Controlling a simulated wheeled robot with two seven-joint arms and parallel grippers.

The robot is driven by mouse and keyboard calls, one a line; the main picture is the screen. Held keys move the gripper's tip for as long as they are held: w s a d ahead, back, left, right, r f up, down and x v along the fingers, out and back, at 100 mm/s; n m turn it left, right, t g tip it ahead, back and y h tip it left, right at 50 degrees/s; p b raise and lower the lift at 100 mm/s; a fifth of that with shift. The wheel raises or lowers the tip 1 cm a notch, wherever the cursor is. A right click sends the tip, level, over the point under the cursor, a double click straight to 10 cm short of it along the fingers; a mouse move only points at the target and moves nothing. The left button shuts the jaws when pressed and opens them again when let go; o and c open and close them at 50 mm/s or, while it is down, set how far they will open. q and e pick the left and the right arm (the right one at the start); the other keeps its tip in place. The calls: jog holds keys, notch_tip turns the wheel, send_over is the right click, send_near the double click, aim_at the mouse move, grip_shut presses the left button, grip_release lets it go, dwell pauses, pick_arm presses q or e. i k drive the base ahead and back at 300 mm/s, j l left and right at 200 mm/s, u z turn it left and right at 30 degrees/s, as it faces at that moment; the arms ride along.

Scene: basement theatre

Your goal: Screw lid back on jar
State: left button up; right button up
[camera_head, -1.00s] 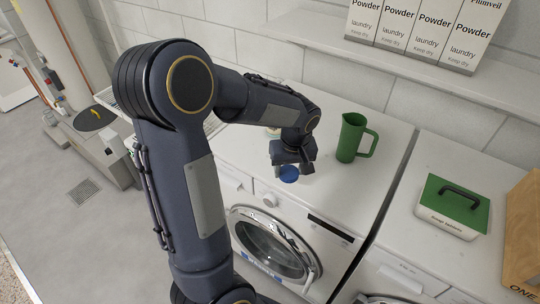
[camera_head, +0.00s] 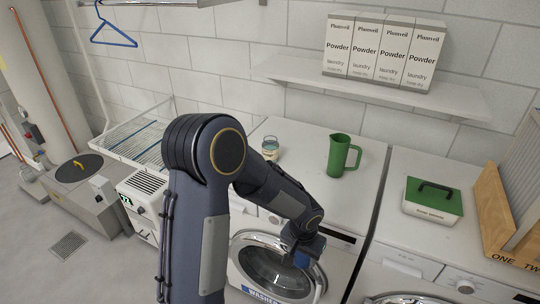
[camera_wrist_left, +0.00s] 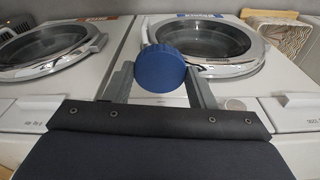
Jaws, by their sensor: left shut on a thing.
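A small clear glass jar (camera_head: 270,147) with pale contents stands upright at the back left of the washer top. It appears to have no lid on. My left gripper (camera_head: 303,250) is shut on a round blue lid (camera_head: 301,261), in front of the washer door and below the top's front edge. In the left wrist view the blue lid (camera_wrist_left: 160,68) sits between the two grey fingers of the left gripper (camera_wrist_left: 160,85), its flat face toward the camera. The jar is well away from the gripper, behind the arm. My right gripper is not in view.
A green jug (camera_head: 341,156) stands on the washer top (camera_head: 310,190), right of the jar. A green-lidded box (camera_head: 433,198) and a wooden crate (camera_head: 492,212) are on the neighbouring machine. Powder boxes (camera_head: 382,50) stand on a wall shelf (camera_head: 440,97). A wire rack (camera_head: 135,140) is at left.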

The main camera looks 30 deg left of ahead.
aim_at(270, 145)
jog(key=i+j+u, duration=0.15)
jog(key=j, duration=0.2)
jog(key=j+u, duration=0.15)
jog(key=j, duration=0.25)
jog(key=i+j+u, duration=0.3)
jog(key=j, duration=0.35)
